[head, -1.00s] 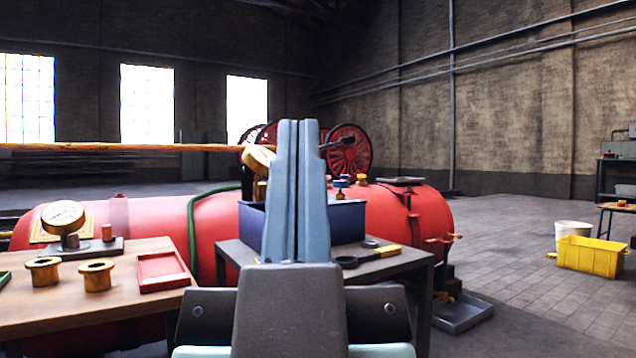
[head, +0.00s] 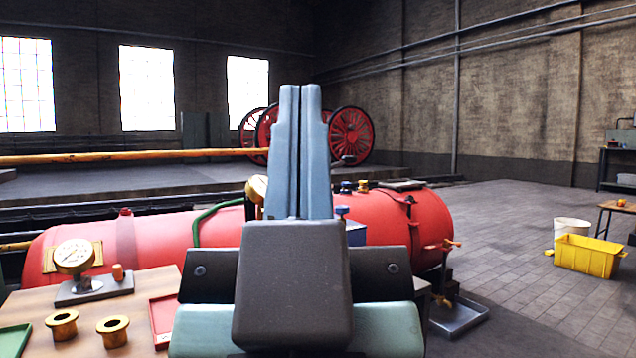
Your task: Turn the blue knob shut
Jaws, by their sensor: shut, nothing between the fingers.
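A small blue knob (head: 342,210) shows just right of my gripper, above the blue box (head: 356,234). A second, darker blue knob (head: 346,187) stands farther back at the top of the red boiler (head: 410,218), beside a brass knob (head: 363,186). Which one the task means I cannot tell. My gripper (head: 302,90) points up and away in the middle of the view, its two grey-blue fingers together with nothing between them. It appears apart from both knobs. My gripper and wrist hide most of the blue box and part of the boiler.
A wooden table (head: 40,297) at left holds a pressure gauge (head: 74,257), brass rings (head: 112,329), and red (head: 163,318) and green trays (head: 14,341). A yellow crate (head: 588,257) and white bucket (head: 572,228) stand right. Open floor (head: 520,300) lies before them.

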